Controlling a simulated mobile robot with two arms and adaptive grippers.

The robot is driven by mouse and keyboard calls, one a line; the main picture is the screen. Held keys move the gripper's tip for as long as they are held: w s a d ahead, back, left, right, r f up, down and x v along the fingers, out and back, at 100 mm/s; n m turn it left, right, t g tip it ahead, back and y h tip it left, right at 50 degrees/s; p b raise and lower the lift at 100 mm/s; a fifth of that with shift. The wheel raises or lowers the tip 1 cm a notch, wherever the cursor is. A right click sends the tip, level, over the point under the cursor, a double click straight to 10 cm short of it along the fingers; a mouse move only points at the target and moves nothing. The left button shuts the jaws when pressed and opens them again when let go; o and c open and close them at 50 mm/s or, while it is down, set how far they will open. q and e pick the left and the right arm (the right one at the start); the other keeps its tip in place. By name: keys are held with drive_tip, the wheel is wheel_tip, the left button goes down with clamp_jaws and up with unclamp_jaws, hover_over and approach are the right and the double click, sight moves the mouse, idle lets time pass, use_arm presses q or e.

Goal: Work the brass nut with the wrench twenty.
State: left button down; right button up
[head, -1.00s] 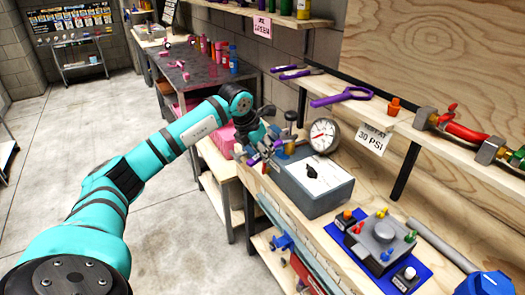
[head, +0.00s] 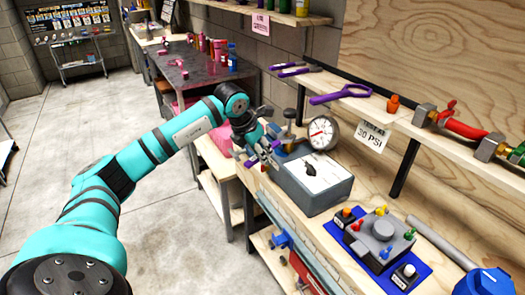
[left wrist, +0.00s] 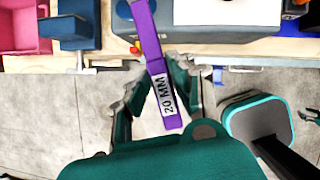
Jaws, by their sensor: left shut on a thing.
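My left gripper (head: 264,152) is at the far left end of the workbench, beside the grey box with the gauge. In the left wrist view its fingers (left wrist: 160,100) are shut on a purple wrench (left wrist: 158,70) labelled "20 MM". The wrench's lower end lies between the fingers; its upper end runs out of the top of the picture, so its head is hidden there.
The grey box (head: 315,186) stands on the bench right of the gripper. The floor at left is clear.

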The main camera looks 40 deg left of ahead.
sight(249, 161)
use_arm(q)
drive_tip(key=shift+s+a+f+b, duration=0.15)
drive_tip(key=shift+s+b, duration=0.4)
drive_tip(key=shift+s, duration=0.6)
drive_tip(key=shift+s+a+f+b, duration=0.15)
drive_tip(key=shift+s+b, duration=0.35)
drive_tip(key=shift+s, duration=0.6)
drive_tip(key=shift+r, duration=0.1)
